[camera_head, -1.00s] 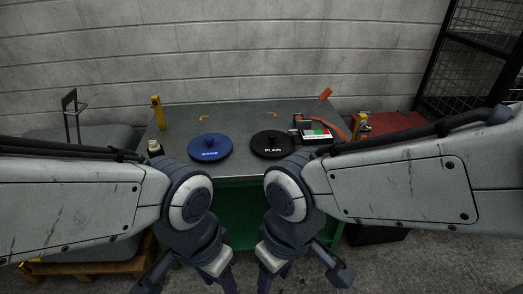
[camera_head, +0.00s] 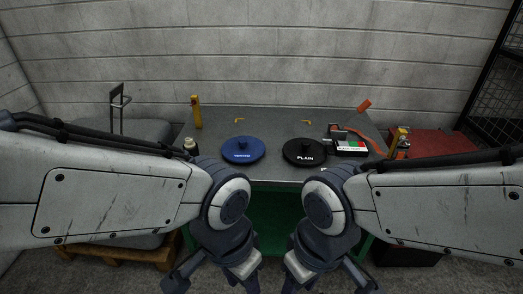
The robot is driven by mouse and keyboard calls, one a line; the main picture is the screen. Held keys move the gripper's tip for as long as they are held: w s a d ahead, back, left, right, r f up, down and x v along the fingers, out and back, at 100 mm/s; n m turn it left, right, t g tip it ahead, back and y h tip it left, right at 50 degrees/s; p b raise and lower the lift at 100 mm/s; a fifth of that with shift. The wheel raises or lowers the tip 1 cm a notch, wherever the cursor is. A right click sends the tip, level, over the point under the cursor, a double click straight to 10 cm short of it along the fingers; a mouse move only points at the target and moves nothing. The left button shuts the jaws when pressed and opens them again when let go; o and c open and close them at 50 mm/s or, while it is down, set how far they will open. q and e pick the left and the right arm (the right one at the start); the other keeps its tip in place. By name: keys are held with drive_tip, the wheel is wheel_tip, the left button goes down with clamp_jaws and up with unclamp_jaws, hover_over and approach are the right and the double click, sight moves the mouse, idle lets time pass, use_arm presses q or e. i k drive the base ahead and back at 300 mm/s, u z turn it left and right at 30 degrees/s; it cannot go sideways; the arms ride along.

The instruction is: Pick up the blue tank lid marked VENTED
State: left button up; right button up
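The blue lid (camera_head: 243,151) is a round disc with a central knob and small white lettering on its front. It lies flat on the grey table (camera_head: 270,121), left of centre. A black lid (camera_head: 304,154) marked PLAIN lies just to its right, with a narrow gap between them. My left gripper (camera_head: 246,288) and my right gripper (camera_head: 297,288) hang low in front of the table, below and nearer than the lids. Their fingertips are cut off by the bottom edge of the picture, and neither touches a lid.
A boxed device with a red and green face (camera_head: 351,148) sits right of the black lid. Yellow posts (camera_head: 196,112) stand near the table's sides. A small bottle (camera_head: 190,146) is at the left edge. Behind the lids the table is mostly clear.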

sight(242, 149)
drive_tip(key=u, duration=0.65)
drive_tip(key=i, duration=1.15)
drive_tip(key=z, duration=0.05)
